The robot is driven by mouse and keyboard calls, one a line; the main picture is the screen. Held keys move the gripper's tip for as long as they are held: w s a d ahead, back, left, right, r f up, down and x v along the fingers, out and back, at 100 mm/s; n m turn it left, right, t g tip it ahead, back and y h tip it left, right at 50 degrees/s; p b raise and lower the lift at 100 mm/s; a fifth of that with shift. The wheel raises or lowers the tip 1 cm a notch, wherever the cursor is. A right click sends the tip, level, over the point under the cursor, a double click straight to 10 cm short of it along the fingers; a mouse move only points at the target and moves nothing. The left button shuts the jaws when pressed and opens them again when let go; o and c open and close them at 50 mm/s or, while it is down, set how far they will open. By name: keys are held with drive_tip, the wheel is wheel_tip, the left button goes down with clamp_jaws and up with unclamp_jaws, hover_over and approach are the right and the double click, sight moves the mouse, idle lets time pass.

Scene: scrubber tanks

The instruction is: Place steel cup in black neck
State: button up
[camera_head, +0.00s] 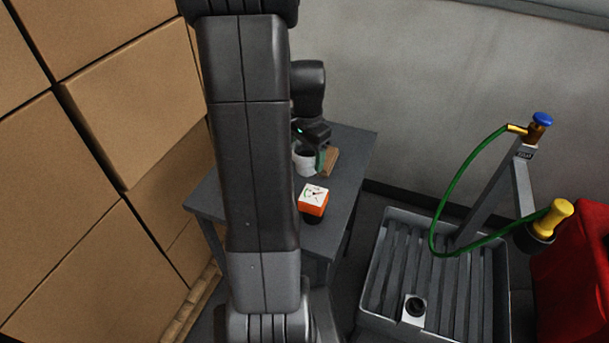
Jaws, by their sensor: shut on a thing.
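A pale grey-white cup (304,163), which looks like the steel cup, is upright at the far part of the grey table. My gripper (316,150) is over the table at the cup's right side and appears shut on it; the fingers are small and partly hidden. I cannot tell whether the cup touches the tabletop. A black round opening on a white block (413,309), possibly the black neck, is at the front of the grey ribbed tray (361,300), far from my gripper.
A brown block (330,160) is beside the cup. A green hose (449,187) hangs from a post at right, near a red container (578,275). Cardboard boxes (130,100) fill the left. My arm hides part of the table.

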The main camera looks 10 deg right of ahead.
wheel_tip(320, 180, down, 10)
drive_tip(key=shift+r, duration=0.25)
idle(0.3)
drive_tip(key=shift+f, duration=0.15)
drive_tip(key=o, duration=1.1)
drive_tip(key=shift+c, duration=0.2)
